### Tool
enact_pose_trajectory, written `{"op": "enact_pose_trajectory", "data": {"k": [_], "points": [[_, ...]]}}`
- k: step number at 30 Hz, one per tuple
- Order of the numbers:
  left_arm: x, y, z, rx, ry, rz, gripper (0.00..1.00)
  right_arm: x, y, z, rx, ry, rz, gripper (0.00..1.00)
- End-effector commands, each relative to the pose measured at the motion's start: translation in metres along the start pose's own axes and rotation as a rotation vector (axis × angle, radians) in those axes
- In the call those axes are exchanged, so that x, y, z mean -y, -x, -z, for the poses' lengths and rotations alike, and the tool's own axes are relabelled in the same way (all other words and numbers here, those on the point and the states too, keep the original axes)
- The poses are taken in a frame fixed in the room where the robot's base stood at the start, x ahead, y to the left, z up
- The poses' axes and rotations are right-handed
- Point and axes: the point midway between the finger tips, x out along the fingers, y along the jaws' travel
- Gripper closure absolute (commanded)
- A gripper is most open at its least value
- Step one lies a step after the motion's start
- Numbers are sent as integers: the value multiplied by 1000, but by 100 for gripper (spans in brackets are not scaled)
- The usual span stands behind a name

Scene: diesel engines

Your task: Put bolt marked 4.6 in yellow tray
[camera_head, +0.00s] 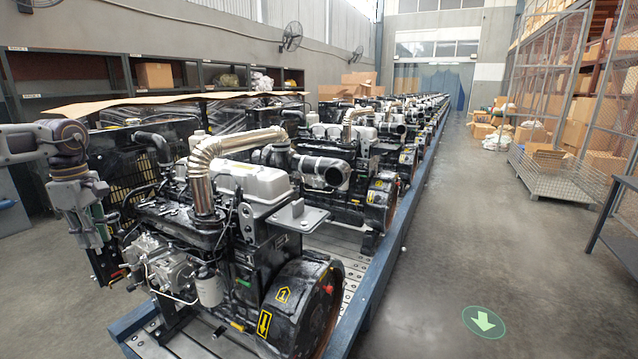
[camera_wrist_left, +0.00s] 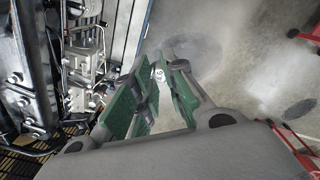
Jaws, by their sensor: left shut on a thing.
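My left gripper (camera_head: 98,228) hangs at the left of the head view, pointing down beside the nearest engine. In the left wrist view my left gripper (camera_wrist_left: 160,76) has its green-padded fingers closed at the tips on a small pale bolt (camera_wrist_left: 158,74). Its head faces the camera and bears a faint mark too small to read. The fingers hide the rest of the bolt. The bolt cannot be made out in the head view. No yellow tray shows in either view. My right gripper is not in view.
The nearest engine (camera_head: 240,185) stands close right of my left gripper, on a long blue-edged line (camera_head: 375,290) with several more engines. A shelf (camera_head: 110,75) with boxes runs along the left wall. The aisle floor (camera_head: 450,230) at right is clear. Red parts (camera_wrist_left: 305,30) show in the wrist view.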

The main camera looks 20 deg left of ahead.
Motion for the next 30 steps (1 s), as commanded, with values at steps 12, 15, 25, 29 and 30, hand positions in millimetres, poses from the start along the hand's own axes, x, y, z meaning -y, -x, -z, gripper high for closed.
{"op": "enact_pose_trajectory", "data": {"k": [12,15,25,29,30], "points": [[-2,-15,18,3,-318,0,100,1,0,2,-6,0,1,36],[-3,-20,22,2,-398,0,100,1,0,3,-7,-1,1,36],[-6,-43,32,3,-662,1,100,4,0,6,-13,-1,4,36],[-7,-54,36,3,-769,1,100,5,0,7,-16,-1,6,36],[-8,-58,36,3,-802,1,100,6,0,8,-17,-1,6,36]]}}
